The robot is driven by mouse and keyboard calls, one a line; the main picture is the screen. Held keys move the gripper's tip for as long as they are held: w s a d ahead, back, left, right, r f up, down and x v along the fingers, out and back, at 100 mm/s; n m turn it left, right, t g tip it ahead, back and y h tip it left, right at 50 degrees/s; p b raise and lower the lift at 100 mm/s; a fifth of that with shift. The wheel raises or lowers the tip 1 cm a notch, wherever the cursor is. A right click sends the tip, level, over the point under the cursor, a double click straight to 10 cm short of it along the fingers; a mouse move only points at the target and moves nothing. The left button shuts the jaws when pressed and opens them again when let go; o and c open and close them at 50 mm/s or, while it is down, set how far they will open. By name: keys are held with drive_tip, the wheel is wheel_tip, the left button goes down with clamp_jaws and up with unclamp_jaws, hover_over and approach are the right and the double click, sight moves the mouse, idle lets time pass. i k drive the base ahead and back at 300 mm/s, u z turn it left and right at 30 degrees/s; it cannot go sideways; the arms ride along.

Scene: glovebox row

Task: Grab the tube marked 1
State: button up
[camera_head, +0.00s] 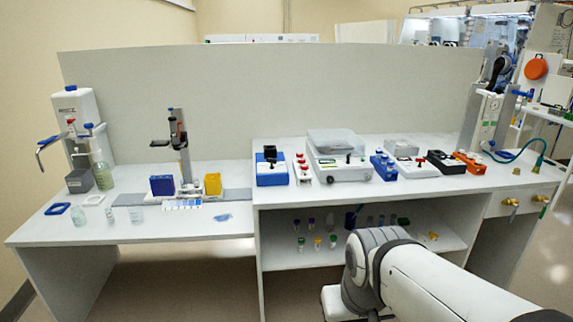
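My arm reaches in from the lower right, in front of the shelf's right part. Its gripper is not visible.
The shelf (283,261) sits under the benchtop, with clear vessels (381,220) farther right. A blue block (270,170), a balance-like device (338,155) and small coloured units crowd the right bench.

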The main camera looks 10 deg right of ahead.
sight(304, 167)
drive_tip(key=z, duration=0.35)
drive_tip(key=i, duration=1.2)
drive_tip(key=u, duration=0.35)
